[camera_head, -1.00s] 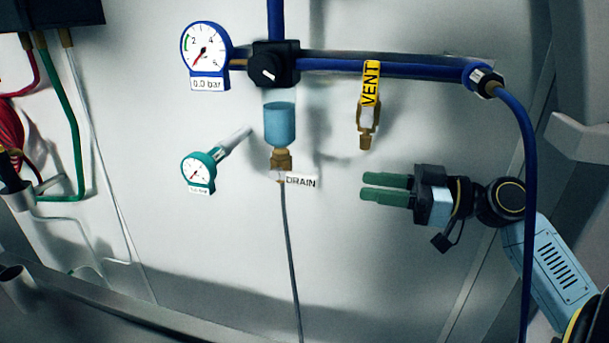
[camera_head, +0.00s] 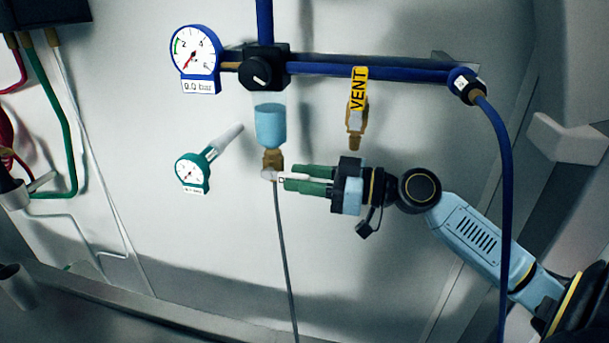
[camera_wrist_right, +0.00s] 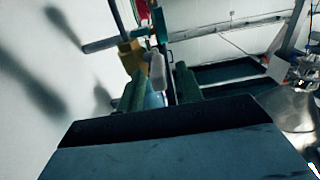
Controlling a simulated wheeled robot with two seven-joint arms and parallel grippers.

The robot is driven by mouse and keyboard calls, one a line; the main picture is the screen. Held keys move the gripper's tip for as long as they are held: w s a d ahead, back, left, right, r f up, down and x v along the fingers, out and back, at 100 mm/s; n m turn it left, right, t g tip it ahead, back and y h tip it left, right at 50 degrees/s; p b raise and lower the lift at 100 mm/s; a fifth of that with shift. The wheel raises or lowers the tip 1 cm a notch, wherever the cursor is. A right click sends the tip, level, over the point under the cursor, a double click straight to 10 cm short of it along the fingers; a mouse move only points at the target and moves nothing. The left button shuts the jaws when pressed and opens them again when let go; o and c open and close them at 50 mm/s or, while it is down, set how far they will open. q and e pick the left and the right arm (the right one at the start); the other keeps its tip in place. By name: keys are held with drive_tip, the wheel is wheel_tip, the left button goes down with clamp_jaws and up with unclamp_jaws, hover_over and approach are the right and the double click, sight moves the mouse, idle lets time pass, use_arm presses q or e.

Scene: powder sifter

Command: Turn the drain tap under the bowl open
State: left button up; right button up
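The clear blue bowl (camera_head: 271,124) hangs under the black regulator knob (camera_head: 262,72). Below it is the brass drain fitting (camera_head: 272,160), with the small white drain tap (camera_head: 268,175) and a thin grey hose running down. My right gripper (camera_head: 291,178) is level with the tap, just to its right, and its green fingers cover most of the DRAIN tag. In the right wrist view the fingers (camera_wrist_right: 161,85) are apart, with the pale tap lever or tag (camera_wrist_right: 157,72) at the gap between their tips, and the brass fitting (camera_wrist_right: 131,54) beyond. I cannot tell whether they touch it. My left gripper is out of view.
A blue-framed gauge (camera_head: 194,54) reads about zero at upper left. A teal gauge (camera_head: 192,172) sticks out left of the tap. The yellow VENT valve (camera_head: 357,102) hangs just above my right gripper. A blue hose (camera_head: 506,200) crosses in front of my right arm.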

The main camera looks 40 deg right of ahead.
drive_tip(key=shift+c, duration=0.3)
clamp_jaws()
drive_tip(key=r+g+h+p, duration=0.1)
drive_tip(key=r+p, duration=0.1)
drive_tip(key=p, duration=0.3)
drive_tip(key=shift+w+a+g, duration=0.1)
drive_tip(key=shift+g, duration=0.3)
drive_tip(key=shift+g+h+p, duration=0.3)
drive_tip(key=shift+p, duration=0.45)
drive_tip(key=shift+f, duration=0.1)
